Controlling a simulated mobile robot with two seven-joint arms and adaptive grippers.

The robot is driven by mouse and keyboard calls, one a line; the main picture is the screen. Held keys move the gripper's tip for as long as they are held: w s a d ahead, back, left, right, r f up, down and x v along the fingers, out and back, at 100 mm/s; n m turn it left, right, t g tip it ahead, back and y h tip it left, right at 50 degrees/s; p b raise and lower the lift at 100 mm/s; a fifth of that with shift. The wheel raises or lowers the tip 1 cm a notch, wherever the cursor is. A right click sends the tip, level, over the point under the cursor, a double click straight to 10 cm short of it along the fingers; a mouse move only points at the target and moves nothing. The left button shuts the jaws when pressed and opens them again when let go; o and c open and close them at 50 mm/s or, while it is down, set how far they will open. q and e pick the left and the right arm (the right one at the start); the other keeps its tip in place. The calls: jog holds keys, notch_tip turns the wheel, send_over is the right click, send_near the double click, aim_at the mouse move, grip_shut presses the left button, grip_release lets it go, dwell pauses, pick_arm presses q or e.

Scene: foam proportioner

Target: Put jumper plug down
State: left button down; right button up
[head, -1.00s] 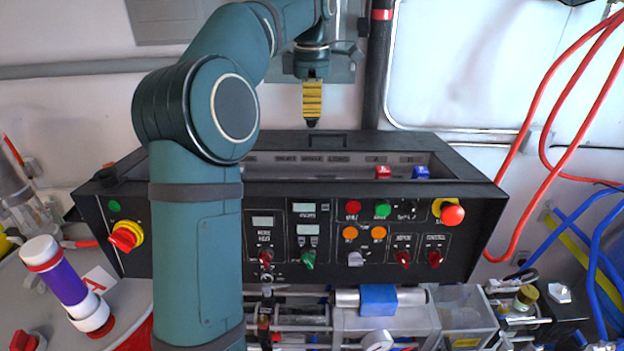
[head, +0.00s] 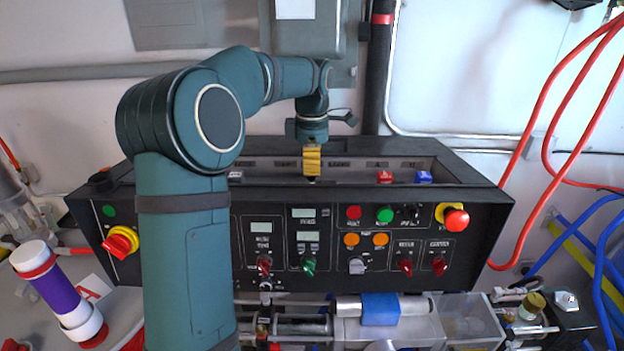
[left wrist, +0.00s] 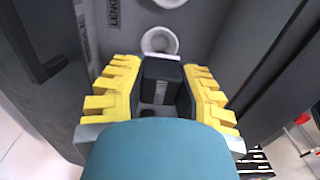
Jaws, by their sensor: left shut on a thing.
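My left gripper (head: 312,168), with yellow ridged fingers, points down into the recess of the black console (head: 150,200). It is shut on a dark jumper plug (left wrist: 162,82), which the left wrist view shows between the yellow fingers (left wrist: 160,95). In the head view the fingers and the console's front lip mostly hide the plug. A white ring socket (left wrist: 160,41) lies just beyond the plug, with another white ring (left wrist: 170,2) farther off. I cannot tell whether the plug touches the recess floor. My right gripper is not in view.
A red plug (head: 384,177) and a blue plug (head: 423,177) stand in the recess to the right. A small whitish piece (head: 235,176) is at its left. The console's front carries several knobs and buttons, including a red stop button (head: 456,219). Red hoses (head: 553,150) hang at right.

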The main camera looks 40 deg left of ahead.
aim_at(312, 178)
pick_arm(q)
jog(key=shift+f, duration=1.85)
jog(key=shift+f, duration=0.15)
jog(key=shift+f, duration=0.15)
jog(key=c, duration=0.8)
grip_release()
jog(key=shift+r, duration=0.2)
jog(key=shift+r, duration=0.3)
notch_tip(312, 178, up, 12)
jog(key=shift+f+p, duration=0.2)
jog(key=shift+p, duration=0.4)
